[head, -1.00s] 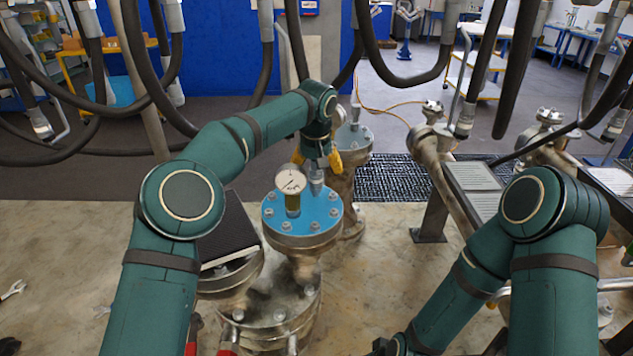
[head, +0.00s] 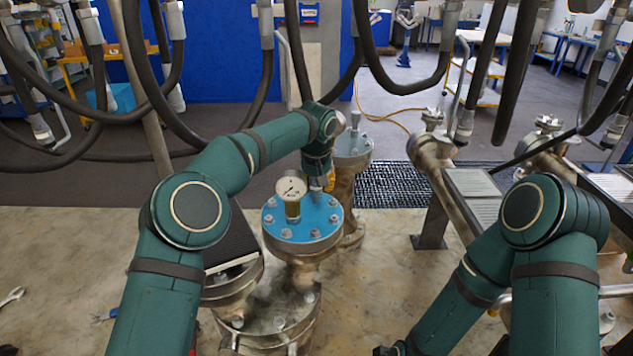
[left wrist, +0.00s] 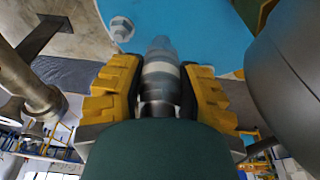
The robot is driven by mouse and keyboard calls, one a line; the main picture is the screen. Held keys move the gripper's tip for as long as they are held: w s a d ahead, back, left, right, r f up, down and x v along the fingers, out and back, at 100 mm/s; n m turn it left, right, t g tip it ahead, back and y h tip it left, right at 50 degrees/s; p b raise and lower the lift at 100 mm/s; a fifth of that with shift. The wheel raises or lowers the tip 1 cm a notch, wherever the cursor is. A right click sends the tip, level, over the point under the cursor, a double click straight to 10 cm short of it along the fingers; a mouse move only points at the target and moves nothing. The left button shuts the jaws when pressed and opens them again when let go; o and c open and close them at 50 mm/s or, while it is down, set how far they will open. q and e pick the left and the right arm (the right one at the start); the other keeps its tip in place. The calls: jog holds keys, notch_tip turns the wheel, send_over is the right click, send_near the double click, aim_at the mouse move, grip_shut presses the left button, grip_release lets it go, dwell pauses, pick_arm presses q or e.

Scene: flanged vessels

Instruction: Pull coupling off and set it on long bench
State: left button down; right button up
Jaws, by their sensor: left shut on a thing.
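The coupling (left wrist: 161,80), a grey metal cylinder with a pale band, stands between the yellow fingers of my left gripper (left wrist: 160,92) in the left wrist view. The gripper is shut on it. Its far end is over the blue flange lid (left wrist: 195,30); I cannot tell whether it touches. In the head view my left gripper (head: 325,182) is at the back edge of the blue lid (head: 302,222), behind the dial gauge (head: 291,190), and its fingers are mostly hidden. I cannot tell which background bench is the long one.
A second flanged vessel with an upright spigot (head: 355,130) stands just behind my left gripper. Black hoses (head: 300,60) hang overhead. A dark panel (head: 232,240) lies left of the lid. Pipework with a sloping plate (head: 475,185) stands right. Blue-legged benches (head: 575,45) are far back.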

pick_arm(q)
jog(key=shift+r+p, duration=0.3)
jog(key=shift+w+p+v, duration=0.2)
jog(key=shift+p+v, duration=0.55)
jog(key=shift+v, duration=0.05)
jog(key=shift+w+p+v, duration=0.15)
jog(key=shift+p+v, duration=0.6)
jog(key=shift+p, duration=0.05)
jog(key=shift+w+p+v, duration=0.2)
jog(key=shift+p+v, duration=0.55)
jog(key=shift+v, duration=0.05)
